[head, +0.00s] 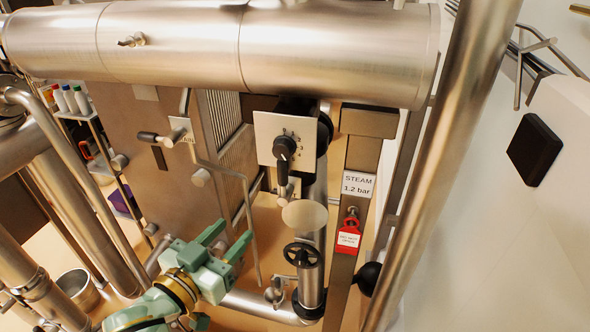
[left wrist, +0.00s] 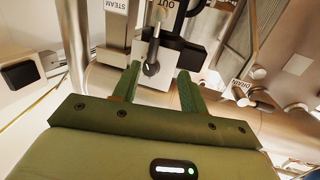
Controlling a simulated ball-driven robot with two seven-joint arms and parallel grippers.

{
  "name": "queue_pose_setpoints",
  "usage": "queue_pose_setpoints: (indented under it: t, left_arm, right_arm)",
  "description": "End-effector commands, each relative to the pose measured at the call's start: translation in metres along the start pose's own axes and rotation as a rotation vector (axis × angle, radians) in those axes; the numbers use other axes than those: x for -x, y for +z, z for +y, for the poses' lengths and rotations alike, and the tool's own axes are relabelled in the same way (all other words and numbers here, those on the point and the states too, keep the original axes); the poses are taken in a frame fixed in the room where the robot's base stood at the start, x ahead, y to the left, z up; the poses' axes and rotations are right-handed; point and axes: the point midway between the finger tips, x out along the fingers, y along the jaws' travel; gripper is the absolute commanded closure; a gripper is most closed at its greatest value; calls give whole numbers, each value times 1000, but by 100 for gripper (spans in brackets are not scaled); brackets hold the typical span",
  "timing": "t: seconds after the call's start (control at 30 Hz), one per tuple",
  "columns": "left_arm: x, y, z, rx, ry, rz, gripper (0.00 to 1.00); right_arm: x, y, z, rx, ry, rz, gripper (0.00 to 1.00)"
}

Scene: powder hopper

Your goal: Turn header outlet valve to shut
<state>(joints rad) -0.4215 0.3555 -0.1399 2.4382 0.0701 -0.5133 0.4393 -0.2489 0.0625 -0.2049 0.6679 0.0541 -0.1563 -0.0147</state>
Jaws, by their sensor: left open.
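A valve handle with a dark grip shows below the white dial plate in the head view (head: 283,178), beside a small label. In the left wrist view a dark handle with a rounded end (left wrist: 151,67) shows close to the label reading OUT (left wrist: 166,12). My left gripper (head: 231,236) is open and empty, lower left of the handle in the head view. In the left wrist view its two green fingers (left wrist: 159,71) frame the handle's rounded end. I cannot tell the gap in depth; no contact shows. My right gripper is not in view.
A black dial knob (head: 284,148) sits on a white plate (head: 266,127) above the handle. A black handwheel (head: 302,254) and red tag (head: 348,236) are lower right. The drain handle (head: 150,138) is left. A large steel pipe (head: 210,45) crosses above.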

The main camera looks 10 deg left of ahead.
Motion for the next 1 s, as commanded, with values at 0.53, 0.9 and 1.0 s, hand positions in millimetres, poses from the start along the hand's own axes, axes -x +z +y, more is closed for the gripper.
queue_pose_setpoints:
  t: [0.53, 0.9, 1.0]
  left_arm:
    - [-54, -37, 7, 7, 17, 58, 57]
    - [-136, -39, 9, 6, 17, 55, 57]
    - [-147, -39, 9, 6, 17, 55, 57]
  right_arm:
    - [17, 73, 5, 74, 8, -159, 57]
    - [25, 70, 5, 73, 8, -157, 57]
    - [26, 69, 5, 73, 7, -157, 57]
